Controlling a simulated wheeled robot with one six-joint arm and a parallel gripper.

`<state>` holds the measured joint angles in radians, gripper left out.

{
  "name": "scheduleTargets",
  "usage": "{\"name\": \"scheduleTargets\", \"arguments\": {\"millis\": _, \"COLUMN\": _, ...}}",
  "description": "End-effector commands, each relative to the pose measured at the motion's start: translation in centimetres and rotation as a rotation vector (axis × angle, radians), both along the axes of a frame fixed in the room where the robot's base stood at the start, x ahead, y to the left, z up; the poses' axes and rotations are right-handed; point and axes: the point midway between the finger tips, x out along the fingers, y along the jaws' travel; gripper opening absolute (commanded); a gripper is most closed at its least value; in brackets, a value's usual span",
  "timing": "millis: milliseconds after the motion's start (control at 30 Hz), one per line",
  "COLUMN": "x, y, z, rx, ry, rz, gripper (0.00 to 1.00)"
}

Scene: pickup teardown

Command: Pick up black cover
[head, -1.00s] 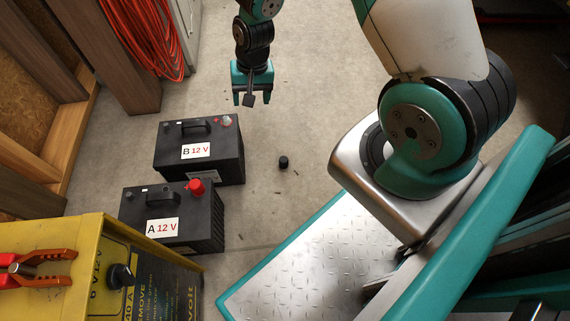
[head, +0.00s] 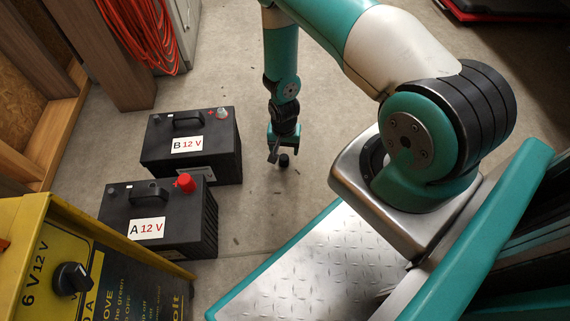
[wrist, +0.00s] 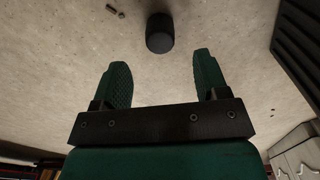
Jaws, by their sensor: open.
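The black cover (head: 284,160) is a small dark cylinder standing on the concrete floor, right of the batteries. In the wrist view the black cover (wrist: 160,33) is at the top centre, just beyond the fingertips and between their lines. My gripper (head: 274,152) is low over the floor beside the cover in the head view and partly overlaps it. In the wrist view my gripper (wrist: 160,68) has its two green fingers apart with nothing between them. I cannot tell the exact gap between the fingers and the cover.
Battery B (head: 190,146), with a grey cap, and battery A (head: 158,216), with a red cap, stand left of my gripper. A yellow charger (head: 30,225) is at the lower left. Small bits (wrist: 115,11) lie on the floor. Open floor (head: 385,60) lies beyond my arm.

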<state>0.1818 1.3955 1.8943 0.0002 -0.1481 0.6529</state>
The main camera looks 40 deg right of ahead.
Motion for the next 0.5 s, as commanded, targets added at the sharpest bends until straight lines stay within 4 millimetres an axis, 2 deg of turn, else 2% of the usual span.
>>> {"name": "scheduleTargets", "arguments": {"millis": 33, "x": 0.0, "y": 0.0, "z": -0.8, "rx": 0.000, "ry": -0.001, "rz": 0.000, "gripper": 0.67}}
{"name": "scheduleTargets", "arguments": {"millis": 267, "x": 0.0, "y": 0.0, "z": -1.7, "rx": 0.000, "ry": 0.000, "rz": 0.001, "gripper": 0.67}}
{"name": "scheduleTargets", "arguments": {"millis": 500, "x": 0.0, "y": 0.0, "z": -4.9, "rx": 0.000, "ry": 0.000, "rz": 0.001, "gripper": 0.67}}
